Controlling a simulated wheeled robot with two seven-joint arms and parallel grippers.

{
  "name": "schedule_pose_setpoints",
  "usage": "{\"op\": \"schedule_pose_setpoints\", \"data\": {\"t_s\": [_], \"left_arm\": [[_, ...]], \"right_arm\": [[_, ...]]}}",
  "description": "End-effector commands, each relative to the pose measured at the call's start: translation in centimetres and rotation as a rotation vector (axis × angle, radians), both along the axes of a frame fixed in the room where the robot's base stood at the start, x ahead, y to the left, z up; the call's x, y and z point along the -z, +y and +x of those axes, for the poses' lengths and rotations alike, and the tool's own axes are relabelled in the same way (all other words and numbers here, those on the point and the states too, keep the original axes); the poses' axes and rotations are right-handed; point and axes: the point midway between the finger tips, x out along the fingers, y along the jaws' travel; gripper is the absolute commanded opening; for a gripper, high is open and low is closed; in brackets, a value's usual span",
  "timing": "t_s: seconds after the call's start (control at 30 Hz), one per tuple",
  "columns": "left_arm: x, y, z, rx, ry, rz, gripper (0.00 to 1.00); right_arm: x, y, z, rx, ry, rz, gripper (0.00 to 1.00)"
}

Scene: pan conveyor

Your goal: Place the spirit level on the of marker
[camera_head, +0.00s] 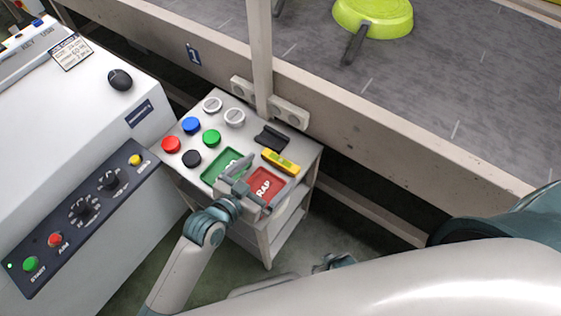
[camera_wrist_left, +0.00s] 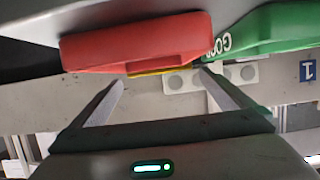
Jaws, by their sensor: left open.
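The yellow spirit level (camera_head: 281,162) lies on the small grey stand, just behind the red tray marked "RAP" (camera_head: 265,187). In the left wrist view only a thin yellow strip (camera_wrist_left: 150,73) shows under the red tray (camera_wrist_left: 135,45). My left gripper (camera_head: 253,183) is open and empty, over the front of the stand between the green tray (camera_head: 222,166) and the red tray. It is short of the level and apart from it. The green tray (camera_wrist_left: 265,32) is lettered "GOOD" in the wrist view. I cannot tell which thing is the named marker. My right gripper is not in view.
A black holder (camera_head: 271,138) lies behind the level. Several coloured round buttons (camera_head: 191,125) cover the stand's left side. A post (camera_head: 260,60) and the conveyor's side rail (camera_head: 350,115) stand behind. A green pan (camera_head: 372,17) is on the belt. A control console (camera_head: 80,207) stands left.

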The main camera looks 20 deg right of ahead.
Motion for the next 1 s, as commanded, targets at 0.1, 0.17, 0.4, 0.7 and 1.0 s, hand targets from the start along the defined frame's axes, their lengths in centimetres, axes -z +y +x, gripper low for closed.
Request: {"op": "schedule_pose_setpoints", "data": {"t_s": [0.1,0.17,0.4,0.7,1.0], "left_arm": [[0.5,-1.3,0.9,0.0,0.0,-0.001,1.0],[0.8,-1.9,1.5,0.0,0.0,-0.001,1.0],[1.5,-3.4,2.6,0.0,0.0,0.0,1.0],[1.6,-3.5,2.6,0.001,0.0,0.0,1.0],[1.6,-3.5,2.6,0.001,0.0,0.0,0.71]], "right_arm": [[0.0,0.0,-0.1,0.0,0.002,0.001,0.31],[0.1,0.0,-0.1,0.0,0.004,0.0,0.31],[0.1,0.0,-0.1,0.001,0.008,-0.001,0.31],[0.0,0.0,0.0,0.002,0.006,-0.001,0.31],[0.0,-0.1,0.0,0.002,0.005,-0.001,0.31]]}}
